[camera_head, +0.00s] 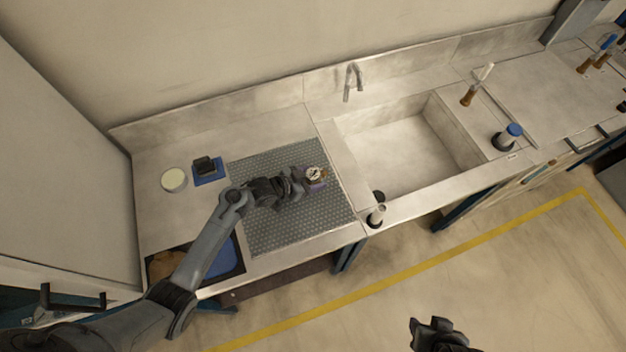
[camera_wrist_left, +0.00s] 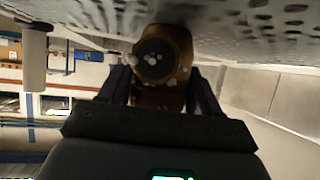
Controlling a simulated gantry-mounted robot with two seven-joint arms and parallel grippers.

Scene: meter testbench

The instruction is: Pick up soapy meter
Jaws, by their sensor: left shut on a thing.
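The soapy meter (camera_head: 314,174) is at the right part of the grey perforated mat (camera_head: 260,160), left of the sink. In the left wrist view the brass meter (camera_wrist_left: 165,65) shows a dark round end with white foam-like spots. My left gripper (camera_head: 305,180) is shut on the meter; in the wrist view its fingers (camera_wrist_left: 160,88) stand on either side of it. I cannot tell whether the meter touches the mat. My right gripper (camera_head: 435,330) is at the bottom edge over the floor; its jaws are unclear.
The sink (camera_head: 405,150) with a tap (camera_head: 352,80) lies right of the mat. A small cup with a brush (camera_head: 376,215) stands at the counter's front edge. A white round tub (camera_head: 174,180) and a dark block on a blue pad (camera_head: 207,169) are left of the mat.

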